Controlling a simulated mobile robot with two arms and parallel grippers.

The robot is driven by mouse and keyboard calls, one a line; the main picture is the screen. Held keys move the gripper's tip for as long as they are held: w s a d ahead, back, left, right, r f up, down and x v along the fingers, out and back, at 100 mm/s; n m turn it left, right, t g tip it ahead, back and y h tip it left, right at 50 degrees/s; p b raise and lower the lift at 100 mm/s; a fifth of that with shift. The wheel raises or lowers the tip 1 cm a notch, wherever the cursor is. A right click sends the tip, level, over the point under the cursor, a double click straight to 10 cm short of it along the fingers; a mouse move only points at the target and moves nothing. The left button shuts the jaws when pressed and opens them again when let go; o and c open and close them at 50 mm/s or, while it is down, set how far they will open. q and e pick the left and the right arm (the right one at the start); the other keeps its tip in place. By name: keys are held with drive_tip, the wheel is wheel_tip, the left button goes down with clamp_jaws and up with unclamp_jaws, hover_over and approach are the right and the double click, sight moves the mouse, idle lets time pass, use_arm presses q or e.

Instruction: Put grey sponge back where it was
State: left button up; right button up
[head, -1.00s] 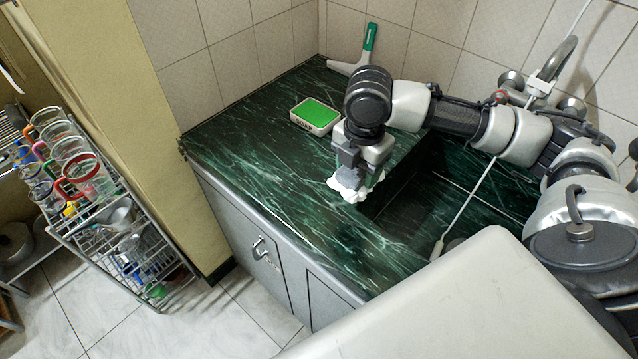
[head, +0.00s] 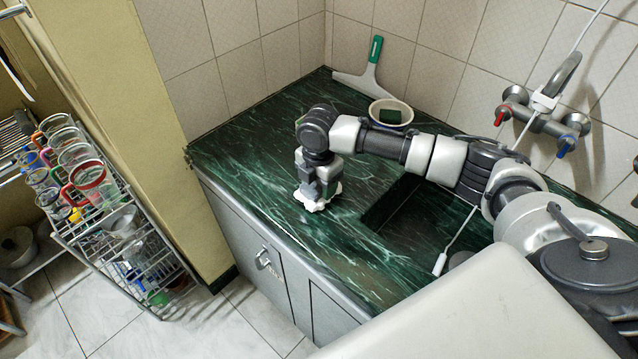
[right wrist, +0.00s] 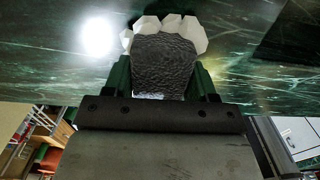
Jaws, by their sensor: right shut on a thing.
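My right gripper (head: 320,189) is low over the green marble counter, left of the sink basin. It is shut on a grey, rough-textured block, which I take to be the grey sponge (right wrist: 165,66). In the right wrist view the block sits between the two fingers (right wrist: 163,82). White lumpy material (right wrist: 185,31) shows around its far edge, and also below the gripper in the head view (head: 312,203). I cannot tell whether it touches the counter. My left gripper is out of view.
A white bowl (head: 377,110) with a dark block in it stands behind my right arm. A green-handled squeegee (head: 371,66) leans at the back wall. The sink basin (head: 425,225) and faucet (head: 545,100) are to the right. The counter's left part (head: 240,140) is clear.

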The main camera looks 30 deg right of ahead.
drive_tip(key=shift+f, duration=0.4)
drive_tip(key=o, duration=0.8)
drive_tip(key=shift+f, duration=0.1)
wheel_tip(320, 180, up, 12)
drive_tip(key=shift+r, duration=0.15)
